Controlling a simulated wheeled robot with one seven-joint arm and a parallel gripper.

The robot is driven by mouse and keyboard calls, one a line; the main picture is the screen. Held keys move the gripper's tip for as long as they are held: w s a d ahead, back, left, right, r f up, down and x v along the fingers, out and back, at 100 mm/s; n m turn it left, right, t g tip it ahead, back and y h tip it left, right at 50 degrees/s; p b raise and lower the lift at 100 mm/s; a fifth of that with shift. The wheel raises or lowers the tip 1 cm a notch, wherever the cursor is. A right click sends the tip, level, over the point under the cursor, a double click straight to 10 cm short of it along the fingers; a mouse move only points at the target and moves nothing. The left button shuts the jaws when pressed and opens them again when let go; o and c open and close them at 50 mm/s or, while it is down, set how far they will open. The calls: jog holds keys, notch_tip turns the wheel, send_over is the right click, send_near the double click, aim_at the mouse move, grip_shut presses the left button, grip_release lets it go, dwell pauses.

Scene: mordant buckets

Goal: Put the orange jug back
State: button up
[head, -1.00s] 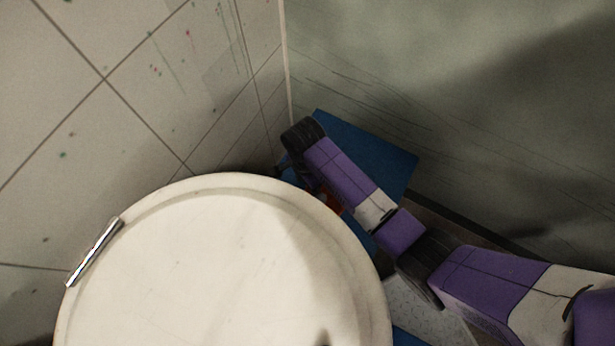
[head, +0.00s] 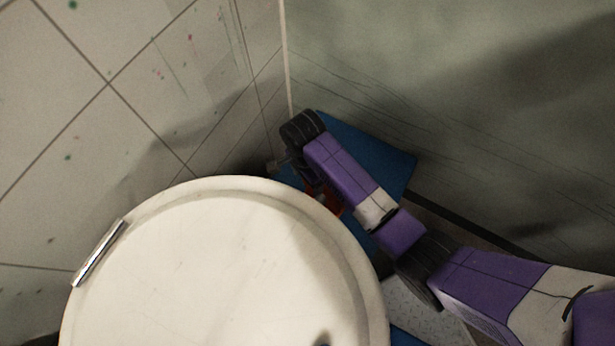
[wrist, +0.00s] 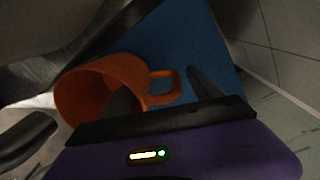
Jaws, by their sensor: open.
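The orange jug (wrist: 118,68) is large in the wrist view, with its open mouth toward the lower left and its handle to the right. I cannot tell whether it stands or lies. My gripper (wrist: 156,80) is open, with one finger over the jug's mouth and the other beyond the handle. The handle shows between the fingers, which are not closed on it. In the head view only a small orange-red patch of the jug (head: 333,203) shows, below my purple arm, and the fingers are mostly hidden.
A blue surface (head: 372,152) lies in the corner by the jug. A large round white tub (head: 215,270) with a metal handle (head: 98,253) fills the foreground and hides part of the corner. A tiled wall (head: 130,80) and a grey-green wall (head: 450,90) close in the corner.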

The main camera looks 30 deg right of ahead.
jog(key=r+p, duration=0.1)
jog(key=r, duration=0.7)
jog(key=shift+w+r+p, duration=0.2)
jog(key=shift+r+p, duration=0.15)
